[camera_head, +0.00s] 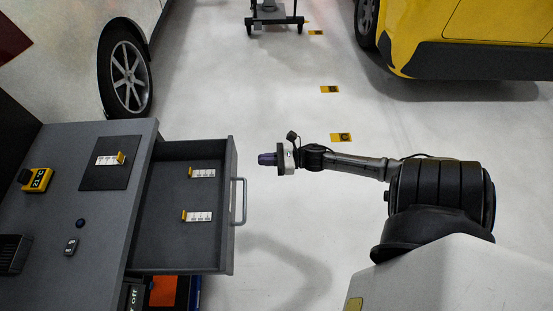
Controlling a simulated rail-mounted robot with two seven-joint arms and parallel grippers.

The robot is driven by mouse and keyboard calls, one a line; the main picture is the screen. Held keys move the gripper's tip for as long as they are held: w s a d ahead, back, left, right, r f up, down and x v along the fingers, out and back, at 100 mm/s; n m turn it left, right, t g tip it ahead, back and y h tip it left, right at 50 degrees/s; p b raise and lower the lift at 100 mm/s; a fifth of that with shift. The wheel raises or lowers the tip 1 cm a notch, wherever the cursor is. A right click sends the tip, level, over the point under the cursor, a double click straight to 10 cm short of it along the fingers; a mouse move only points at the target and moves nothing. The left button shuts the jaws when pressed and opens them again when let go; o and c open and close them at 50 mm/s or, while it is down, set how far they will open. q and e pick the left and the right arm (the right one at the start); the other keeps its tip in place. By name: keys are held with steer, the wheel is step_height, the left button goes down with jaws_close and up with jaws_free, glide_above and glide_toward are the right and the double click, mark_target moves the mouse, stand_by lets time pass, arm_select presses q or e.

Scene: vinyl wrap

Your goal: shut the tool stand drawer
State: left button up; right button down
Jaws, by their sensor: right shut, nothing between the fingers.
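The tool stand (113,205) is at the left of the head view. Its grey drawer (165,245) is pulled out to the right, with a bar handle (244,202) on its front. Two small white-and-yellow items (201,173) (197,216) lie inside the drawer. My right gripper (262,159) is shut and empty, to the right of the drawer front near its far corner and beyond the handle. It looks apart from the drawer, though its height is hard to tell. My left gripper is not in view.
On the stand top are a dark mat (95,178) with a white-and-yellow item (108,160), a yellow tool (38,180) and small dark objects. A white car (90,25) and a yellow car (470,30) stand behind.

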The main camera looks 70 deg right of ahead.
mark_target(235, 161)
steer(key=b+x, duration=0.1)
steer(key=x, duration=0.6)
steer(key=shift+w+a, duration=0.1)
